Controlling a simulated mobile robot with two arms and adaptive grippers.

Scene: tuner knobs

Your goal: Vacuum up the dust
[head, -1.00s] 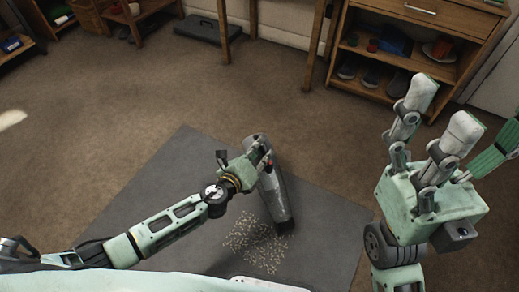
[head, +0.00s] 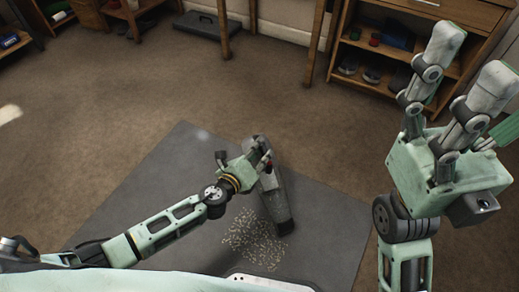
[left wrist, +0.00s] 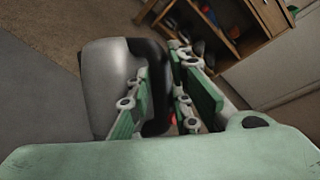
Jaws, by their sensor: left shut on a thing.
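Pale crumb-like dust (head: 250,245) lies scattered on a grey mat (head: 335,245) on the floor. My left gripper (head: 265,162) is shut on a grey handheld vacuum (head: 272,195), which it holds tilted over the mat. The vacuum's dark nozzle end (head: 284,227) points down at the right edge of the dust; whether it touches the mat I cannot tell. In the left wrist view the vacuum's grey body (left wrist: 108,85) shows beside my fingers, which hide part of it. My right gripper (head: 471,62) is open and empty, fingers pointing up, at the right.
A wooden cabinet (head: 383,45) with shoes and small items on its shelves stands at the back right. A dark case (head: 208,25) lies by the wall, near wooden table legs. Shelves stand at the far left. The brown floor around the mat is mostly clear.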

